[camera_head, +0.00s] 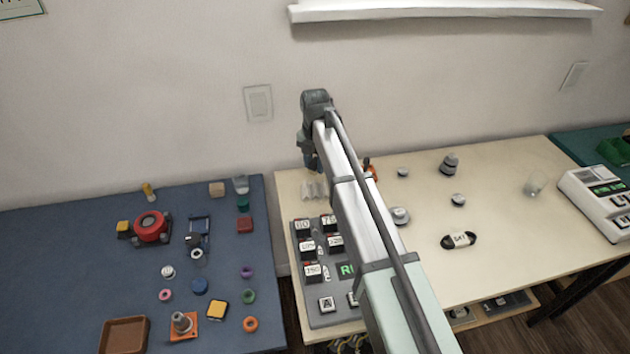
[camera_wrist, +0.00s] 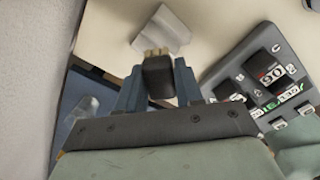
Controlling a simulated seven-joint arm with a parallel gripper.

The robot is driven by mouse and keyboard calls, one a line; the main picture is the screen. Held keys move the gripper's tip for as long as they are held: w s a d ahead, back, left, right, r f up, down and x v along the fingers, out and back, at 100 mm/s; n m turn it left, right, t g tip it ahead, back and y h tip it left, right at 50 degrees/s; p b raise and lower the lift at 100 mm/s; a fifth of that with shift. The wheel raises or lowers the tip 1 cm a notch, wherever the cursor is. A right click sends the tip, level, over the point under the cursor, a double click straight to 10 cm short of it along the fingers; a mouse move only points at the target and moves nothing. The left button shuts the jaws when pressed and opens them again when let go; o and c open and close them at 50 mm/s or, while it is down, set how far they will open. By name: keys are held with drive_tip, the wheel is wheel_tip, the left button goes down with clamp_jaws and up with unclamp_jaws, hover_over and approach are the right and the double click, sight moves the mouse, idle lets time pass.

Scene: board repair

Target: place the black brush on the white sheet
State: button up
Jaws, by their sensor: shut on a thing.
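My gripper (camera_wrist: 159,88) is shut on the black brush (camera_wrist: 158,78), with one blue-grey finger on each side of it. The brush's pale bristles point away from the wrist. The white sheet (camera_wrist: 166,29) lies on the cream table just beyond the bristles in the wrist view and looks folded or creased. In the head view, the white sheet (camera_head: 314,189) is near the table's back left corner. My gripper (camera_head: 312,163) hangs just above and behind it there. The brush is too small to make out in the head view.
A grey key panel (camera_head: 318,270) stands close in front of the sheet and also shows in the wrist view (camera_wrist: 262,75). An orange item (camera_head: 369,168), partly behind my arm, is to the right. The blue table (camera_head: 60,240) with several small parts lies left across a gap.

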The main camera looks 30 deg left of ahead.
sight(315, 161)
drive_tip(key=shift+f, duration=3.4)
drive_tip(key=shift+f, duration=0.15)
drive_tip(key=o, duration=1)
wheel_tip(315, 161, up, 12)
drive_tip(key=shift+r, duration=0.2)
